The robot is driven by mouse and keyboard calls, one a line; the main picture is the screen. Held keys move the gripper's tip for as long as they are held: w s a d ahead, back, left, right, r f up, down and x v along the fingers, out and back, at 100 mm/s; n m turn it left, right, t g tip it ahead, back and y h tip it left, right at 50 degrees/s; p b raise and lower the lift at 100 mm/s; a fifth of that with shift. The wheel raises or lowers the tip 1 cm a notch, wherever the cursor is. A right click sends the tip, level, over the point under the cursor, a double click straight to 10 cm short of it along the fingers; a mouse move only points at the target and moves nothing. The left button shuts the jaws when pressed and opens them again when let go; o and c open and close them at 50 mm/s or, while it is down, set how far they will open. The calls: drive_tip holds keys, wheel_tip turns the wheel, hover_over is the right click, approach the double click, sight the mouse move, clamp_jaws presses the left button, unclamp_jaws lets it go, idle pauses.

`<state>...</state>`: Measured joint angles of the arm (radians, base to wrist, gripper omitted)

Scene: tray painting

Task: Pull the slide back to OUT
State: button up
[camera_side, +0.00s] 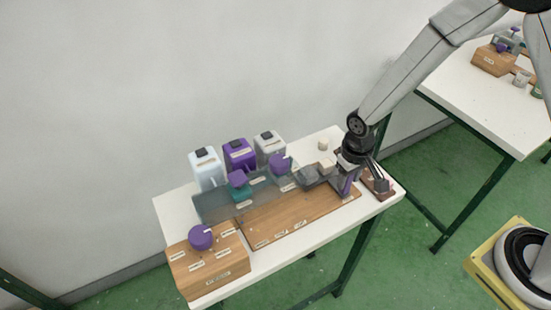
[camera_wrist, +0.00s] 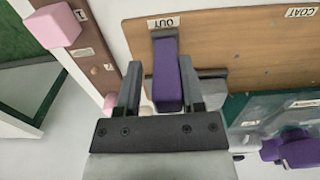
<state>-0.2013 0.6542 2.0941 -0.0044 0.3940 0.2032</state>
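The slide's purple handle (camera_wrist: 167,75) stands beside the OUT label (camera_wrist: 163,22) in the wrist view. My gripper (camera_wrist: 160,64) has its two fingers on either side of this handle. The right finger is against or very close to the handle, and a gap shows at the left finger, so it looks open. A grey tray part (camera_side: 316,174) is left of the gripper.
White and purple containers (camera_side: 239,153) stand behind the board. A wooden box with a purple knob (camera_side: 201,237) is at the left end. A small wooden strip with pink blocks (camera_wrist: 52,26) lies close beside my gripper. Another COAT label (camera_wrist: 301,12) is on the board.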

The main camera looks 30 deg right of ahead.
drive_tip(key=shift+o, duration=1.1)
drive_tip(key=shift+a+r, duration=0.1)
drive_tip(key=shift+r, duration=3.8)
drive_tip(key=s+d+r+t, duration=0.2)
drive_tip(key=s+d+r, duration=0.2)
drive_tip(key=s+d, duration=0.3)
drive_tip(key=shift+s+d+r+t, duration=0.2)
drive_tip(key=shift+s+d+t, duration=0.1)
drive_tip(key=shift+s, duration=0.45)
